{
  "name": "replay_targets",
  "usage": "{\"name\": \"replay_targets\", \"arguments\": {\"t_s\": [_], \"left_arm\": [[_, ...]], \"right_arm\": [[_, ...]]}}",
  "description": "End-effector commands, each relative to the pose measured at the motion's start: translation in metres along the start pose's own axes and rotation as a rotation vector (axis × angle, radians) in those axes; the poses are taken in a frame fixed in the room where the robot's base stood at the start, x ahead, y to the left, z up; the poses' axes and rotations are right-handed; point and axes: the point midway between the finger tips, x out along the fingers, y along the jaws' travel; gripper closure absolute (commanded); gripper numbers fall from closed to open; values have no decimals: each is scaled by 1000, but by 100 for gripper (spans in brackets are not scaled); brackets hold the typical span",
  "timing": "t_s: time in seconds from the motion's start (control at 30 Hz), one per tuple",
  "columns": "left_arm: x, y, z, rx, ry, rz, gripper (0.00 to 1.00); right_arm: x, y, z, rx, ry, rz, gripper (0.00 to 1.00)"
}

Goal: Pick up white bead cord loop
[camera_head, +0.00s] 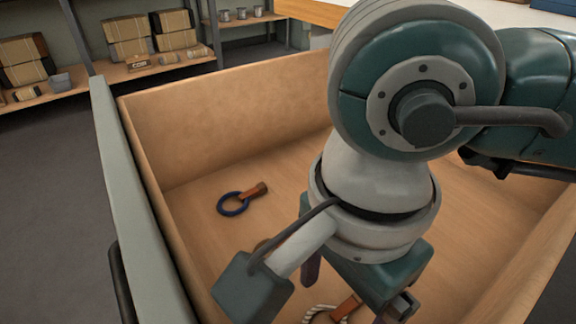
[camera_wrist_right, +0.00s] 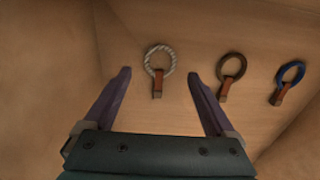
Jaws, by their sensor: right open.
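The white bead cord loop (camera_wrist_right: 147,60), a twisted pale ring with a reddish-brown tag, lies on the floor of a wooden bin. In the right wrist view it is just beyond and between my fingertips. In the head view the loop (camera_head: 318,309) shows partly at the bottom edge, with the rest cut off or hidden. My right gripper (camera_wrist_right: 159,74) is open and empty, its purple fingers spread apart. In the head view my right gripper (camera_head: 346,294) is low inside the bin, largely hidden by my arm. My left gripper is not in view.
A brown ring with a tag (camera_wrist_right: 233,66) and a blue ring with a tag (camera_wrist_right: 291,74) lie right of the white loop in the wrist view. The bin's wooden wall (camera_head: 235,110) surrounds them. Shelves with boxes (camera_head: 127,72) stand beyond.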

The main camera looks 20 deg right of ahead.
Motion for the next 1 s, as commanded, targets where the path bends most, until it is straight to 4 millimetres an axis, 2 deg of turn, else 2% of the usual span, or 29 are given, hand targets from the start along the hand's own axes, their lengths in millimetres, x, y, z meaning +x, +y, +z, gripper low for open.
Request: {"name": "replay_targets", "arguments": {"t_s": [0.03, 0.07, 0.3, 1.0], "left_arm": [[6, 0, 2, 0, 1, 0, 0], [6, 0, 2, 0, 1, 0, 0], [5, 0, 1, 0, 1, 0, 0], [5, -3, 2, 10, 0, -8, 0]], "right_arm": [[10, 0, 0, 1, 0, 1, 10], [12, 0, 0, 1, 1, 1, 10], [11, 0, 0, 0, 0, -1, 12], [11, 0, 0, 0, 1, -1, 91]]}}
